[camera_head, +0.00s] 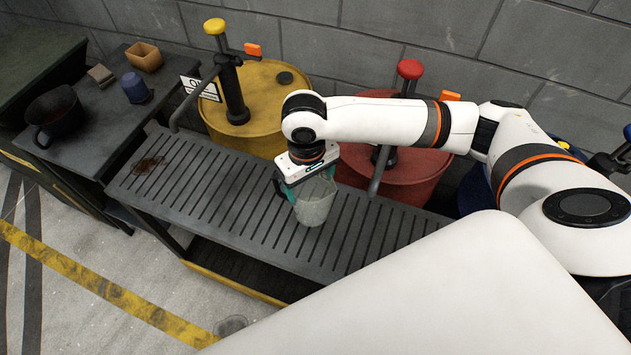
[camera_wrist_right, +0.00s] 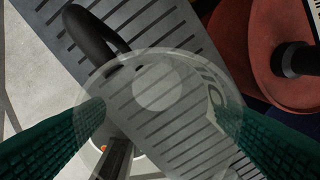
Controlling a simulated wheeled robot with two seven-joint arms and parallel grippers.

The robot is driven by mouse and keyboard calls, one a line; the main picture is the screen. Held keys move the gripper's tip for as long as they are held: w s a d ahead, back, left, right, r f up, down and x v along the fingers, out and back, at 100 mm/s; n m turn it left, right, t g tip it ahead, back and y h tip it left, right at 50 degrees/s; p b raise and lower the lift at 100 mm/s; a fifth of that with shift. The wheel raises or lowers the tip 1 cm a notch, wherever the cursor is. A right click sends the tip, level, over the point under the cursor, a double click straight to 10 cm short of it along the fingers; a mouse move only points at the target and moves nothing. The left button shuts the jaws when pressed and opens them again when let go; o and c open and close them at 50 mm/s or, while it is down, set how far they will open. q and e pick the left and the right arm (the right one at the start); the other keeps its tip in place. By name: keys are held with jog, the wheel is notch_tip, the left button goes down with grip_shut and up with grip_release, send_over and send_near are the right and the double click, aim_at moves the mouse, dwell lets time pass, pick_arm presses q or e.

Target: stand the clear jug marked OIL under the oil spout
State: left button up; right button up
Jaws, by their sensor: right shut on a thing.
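The clear jug (camera_head: 314,203) is in my right gripper (camera_head: 297,188), above or on the slatted rack, in front of the gap between the yellow and red drums. I cannot tell whether its base touches the rack. In the right wrist view the jug (camera_wrist_right: 150,75) sits between the green finger pads (camera_wrist_right: 160,130), with its dark handle (camera_wrist_right: 92,35) toward the top left and partial lettering on its right side. The oil spout (camera_head: 180,113), a grey pipe from the yellow drum's pump beside a partly readable sign (camera_head: 193,88), hangs over the rack's left part. My left gripper is not in view.
The slatted rack (camera_head: 205,185) is clear left of the jug, apart from a dark stain. The red drum (camera_head: 400,165) has its own spout (camera_head: 378,172) right of the jug. A side bench (camera_head: 105,125) holds a dark pot (camera_head: 55,112), a blue cup (camera_head: 136,88) and a tan box (camera_head: 144,57).

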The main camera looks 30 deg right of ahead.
aim_at(311, 196)
notch_tip(311, 196, down, 5)
jog(key=shift+f, duration=0.1)
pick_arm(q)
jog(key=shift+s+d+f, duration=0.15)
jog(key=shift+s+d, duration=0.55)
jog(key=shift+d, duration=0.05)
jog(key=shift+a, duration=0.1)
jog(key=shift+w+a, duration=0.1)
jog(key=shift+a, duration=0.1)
pick_arm(e)
jog(key=o, duration=1.3)
